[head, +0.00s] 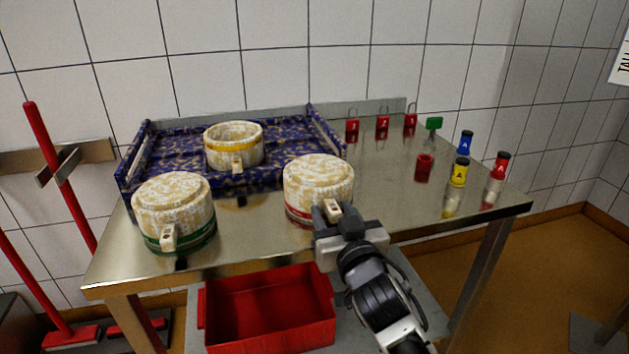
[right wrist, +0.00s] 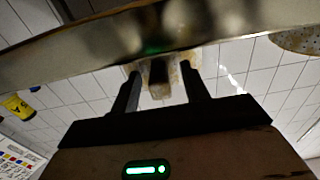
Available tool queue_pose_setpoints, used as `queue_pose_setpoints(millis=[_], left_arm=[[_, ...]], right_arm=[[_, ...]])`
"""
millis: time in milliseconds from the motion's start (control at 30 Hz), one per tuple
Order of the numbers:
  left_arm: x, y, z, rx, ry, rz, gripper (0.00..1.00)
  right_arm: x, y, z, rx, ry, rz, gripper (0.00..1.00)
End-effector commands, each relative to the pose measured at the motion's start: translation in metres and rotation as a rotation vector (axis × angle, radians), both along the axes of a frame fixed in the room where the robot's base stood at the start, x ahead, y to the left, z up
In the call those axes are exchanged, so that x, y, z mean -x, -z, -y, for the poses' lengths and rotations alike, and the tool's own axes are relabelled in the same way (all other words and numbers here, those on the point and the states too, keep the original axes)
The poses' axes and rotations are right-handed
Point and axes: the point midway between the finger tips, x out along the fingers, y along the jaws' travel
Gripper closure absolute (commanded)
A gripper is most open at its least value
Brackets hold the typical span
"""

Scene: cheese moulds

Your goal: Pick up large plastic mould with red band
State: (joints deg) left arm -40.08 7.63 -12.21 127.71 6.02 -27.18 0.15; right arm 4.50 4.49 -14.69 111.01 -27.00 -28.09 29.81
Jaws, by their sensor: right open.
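The large cream, mottled mould with the red band (head: 318,181) stands upright near the table's front edge in the head view, its small block handle facing me. My right gripper (head: 331,214) is open at this handle. In the right wrist view, the handle (right wrist: 158,76) shows between the two dark fingers of the right gripper (right wrist: 160,82). I cannot tell whether the fingers touch it. A similar mould with a green band (head: 173,208) stands to the left. A smaller open mould with a yellow band (head: 233,146) stands in the blue patterned tray. My left gripper is not in view.
The blue patterned tray (head: 172,143) covers the back left of the metal table (head: 262,240). A red cup (head: 424,168), yellow bottle (head: 459,172), blue bottle (head: 465,142) and red bottle (head: 498,166) stand at right. A red crate (head: 268,343) sits below. Bare tabletop lies right of the red-band mould.

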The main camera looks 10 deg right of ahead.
Motion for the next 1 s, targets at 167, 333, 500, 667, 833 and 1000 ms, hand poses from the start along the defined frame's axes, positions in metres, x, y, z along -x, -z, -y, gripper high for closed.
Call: queue_pose_setpoints(millis=[167, 333, 500, 667, 833, 1000], left_arm=[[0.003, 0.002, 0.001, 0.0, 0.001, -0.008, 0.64], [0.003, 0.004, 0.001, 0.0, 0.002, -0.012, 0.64], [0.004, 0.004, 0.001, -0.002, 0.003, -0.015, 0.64], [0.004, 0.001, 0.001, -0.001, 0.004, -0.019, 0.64], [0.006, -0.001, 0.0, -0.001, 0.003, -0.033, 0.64], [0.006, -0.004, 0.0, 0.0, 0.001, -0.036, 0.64]], right_arm=[[0.0, 0.0, 0.0, 0.0, 0.0, 0.0, 0.88], [0.0, -0.001, 0.0, 0.0, -0.001, 0.003, 1.0], [0.0, -0.002, 0.0, 0.0, -0.001, 0.003, 1.0], [0.0, -0.019, 0.0, -0.001, -0.001, 0.007, 1.0], [0.0, -0.056, 0.0, 0.0, -0.002, 0.009, 1.0], [0.0, -0.085, 0.0, 0.0, -0.001, 0.007, 1.0]])
